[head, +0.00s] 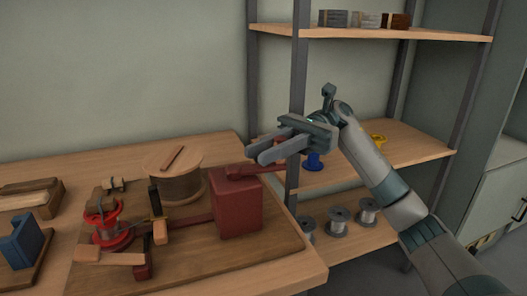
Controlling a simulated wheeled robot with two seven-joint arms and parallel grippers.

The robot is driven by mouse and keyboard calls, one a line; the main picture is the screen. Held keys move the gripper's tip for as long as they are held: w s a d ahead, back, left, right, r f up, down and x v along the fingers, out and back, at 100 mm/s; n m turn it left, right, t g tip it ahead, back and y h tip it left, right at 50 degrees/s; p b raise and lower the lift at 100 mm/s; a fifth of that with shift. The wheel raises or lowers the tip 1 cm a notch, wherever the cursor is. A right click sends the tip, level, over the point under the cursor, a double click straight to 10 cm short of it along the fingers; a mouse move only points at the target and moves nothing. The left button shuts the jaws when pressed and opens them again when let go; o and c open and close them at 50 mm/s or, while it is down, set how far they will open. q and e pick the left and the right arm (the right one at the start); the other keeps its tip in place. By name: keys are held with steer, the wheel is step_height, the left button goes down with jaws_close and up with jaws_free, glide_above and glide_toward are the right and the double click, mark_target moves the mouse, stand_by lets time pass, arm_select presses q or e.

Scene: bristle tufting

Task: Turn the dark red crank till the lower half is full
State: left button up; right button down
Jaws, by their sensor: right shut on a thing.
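The dark red crank has a boxy housing (237,205) on a wooden board, with a dark red arm (250,172) on top reaching right under my gripper. My right gripper (260,153) is over this arm, its fingers pointing left, shut on what looks like the crank's handle, mostly hidden by the fingers. A dark red bar runs left from the housing toward a bright red spool (108,232) on the board. How full the spool's lower half is, I cannot tell. My left gripper is out of view.
A large wooden drum (176,185) stands behind the bar. A blue block (22,243) is at the far left. A shelf (420,150) at the right holds a blue spool (313,161) and a yellow item (377,140); grey spools (338,219) are below.

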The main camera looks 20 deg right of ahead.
steer(key=shift+d+r, duration=0.15)
steer(key=shift+d, duration=0.15)
stand_by(0.5)
steer(key=c, duration=1.9)
jaws_free()
steer(key=o, duration=0.3)
steer(key=shift+s+d, duration=0.1)
steer(key=shift+d, duration=0.25)
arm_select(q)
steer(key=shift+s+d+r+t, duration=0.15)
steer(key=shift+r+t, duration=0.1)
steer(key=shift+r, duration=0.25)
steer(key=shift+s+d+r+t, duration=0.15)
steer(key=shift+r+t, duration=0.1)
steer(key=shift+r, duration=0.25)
arm_select(e)
steer(key=shift+v, duration=8.75)
